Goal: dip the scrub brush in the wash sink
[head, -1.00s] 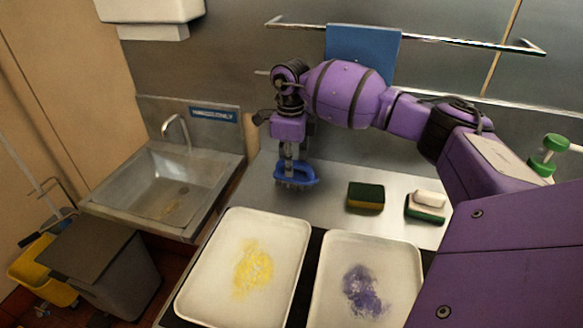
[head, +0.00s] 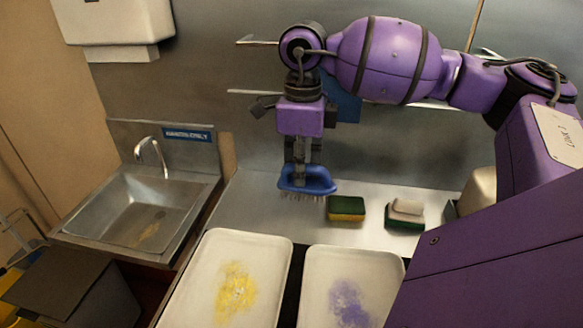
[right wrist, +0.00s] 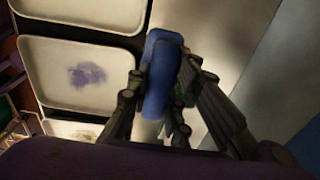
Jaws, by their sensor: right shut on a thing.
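A blue scrub brush (head: 307,180) with bristles pointing down is held in my right gripper (head: 301,165), above the metal counter in the head view. In the right wrist view the brush (right wrist: 161,72) sits between the fingers of my right gripper (right wrist: 163,92), which are shut on it. A steel sink (head: 140,212) with a curved tap stands at the left in the head view, with a blue sign behind it and a yellowish stain in its basin. The brush is to the right of this sink and apart from it. My left gripper is not in view.
A tray with a yellow stain (head: 208,265) and a tray with a purple stain (head: 325,262) lie in front. A green and yellow sponge (head: 346,209) and a green sponge with a pale block on top (head: 405,214) rest on the counter (head: 250,205). A dark bin (head: 75,290) stands below the sink.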

